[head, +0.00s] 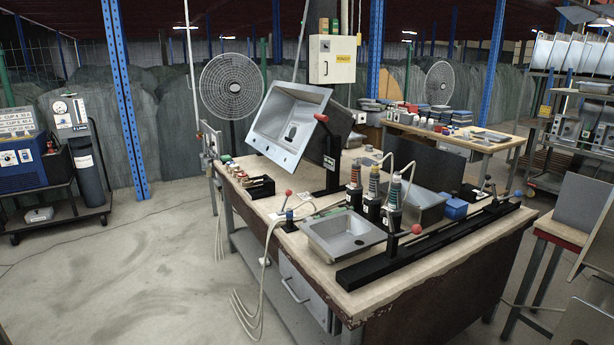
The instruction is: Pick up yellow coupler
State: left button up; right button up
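A workbench (300,252) stands in the middle of the head view. On it, several upright couplers or fittings stand in black square bases near the middle. The one with a yellow upper part (374,178) looks like the yellow coupler. It stands between a red-topped fitting (355,172) on its left and another banded fitting (395,188) on its right. A pale hose arches close to them. Neither of my grippers shows in this view.
A steel sink (344,238) lies in front of the fittings, and a tilted sink (284,127) is held up behind. The floor (140,270) at left is clear.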

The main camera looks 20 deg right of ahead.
aim_at(375, 169)
jog(key=i+j+z, duration=0.15)
jog(key=i+z, duration=0.3)
jog(key=i+j+z, duration=0.2)
jog(key=z, duration=0.25)
jog(key=i+j+z, duration=0.3)
jog(key=z, duration=0.15)
jog(key=i+j+z, duration=0.15)
jog(key=j+z, duration=0.25)
